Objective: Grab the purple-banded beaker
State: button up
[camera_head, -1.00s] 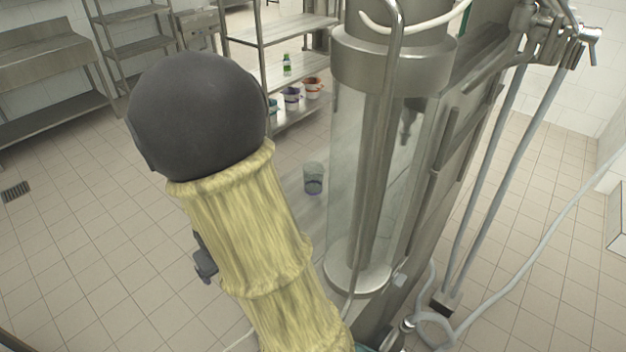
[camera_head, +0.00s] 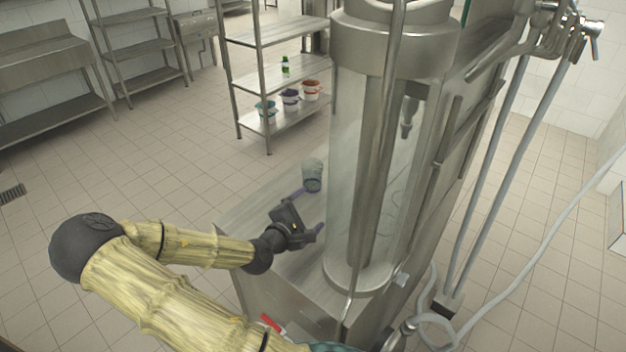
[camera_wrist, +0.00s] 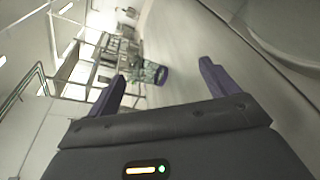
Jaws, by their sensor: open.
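The purple-banded beaker (camera_head: 312,175) is a clear cup standing upright on the metal bench top (camera_head: 262,205), left of the large glass cylinder. In the wrist view the beaker (camera_wrist: 150,72) lies sideways in the picture, its purple band at the right end, ahead of and between the fingers. My gripper (camera_head: 309,211) is open and empty low over the bench, on the near side of the beaker and apart from it. In the wrist view both purple fingers of my gripper (camera_wrist: 162,80) show, spread wide.
The tall glass cylinder (camera_head: 345,215) of the filler stands close to the right of my gripper. A red-handled item (camera_head: 272,324) is at the bench's near side. Behind, a shelf rack (camera_head: 285,75) holds a green bottle (camera_head: 285,67) and several small buckets (camera_head: 290,98).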

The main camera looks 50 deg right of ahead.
aim_at(310, 173)
jog(key=n+t, duration=0.1)
jog(key=n, duration=0.3)
jog(key=w+n+t+b, duration=0.1)
jog(key=n, duration=0.1)
jog(key=shift+d+f+t+h, duration=0.1)
jog(key=shift+d+t+h, duration=0.2)
jog(key=shift+h, duration=0.1)
jog(key=n, duration=0.2)
jog(key=w+n+t, duration=0.1)
jog(key=n, duration=0.1)
jog(key=n+t, duration=0.1)
jog(key=shift+w+a+f+n+b, duration=0.1)
jog(key=shift+w+a+n+b, duration=0.15)
jog(key=shift+w+n+b, duration=0.15)
jog(key=n, duration=0.1)
jog(key=w+n+t, duration=0.1)
jog(key=shift+a+n+y, duration=0.25)
jog(key=shift+n+y, duration=0.15)
jog(key=shift+s+d, duration=0.2)
jog(key=shift+w, duration=0.2)
jog(key=p+x, duration=0.3)
jog(key=x, duration=0.7)
jog(key=shift+w+d+r, duration=0.15)
jog(key=shift+d+r, duration=0.05)
jog(key=shift+d, duration=0.15)
jog(key=shift+w+d+f, duration=0.15)
jog(key=shift+w+d, duration=0.15)
jog(key=shift+d, duration=0.1)
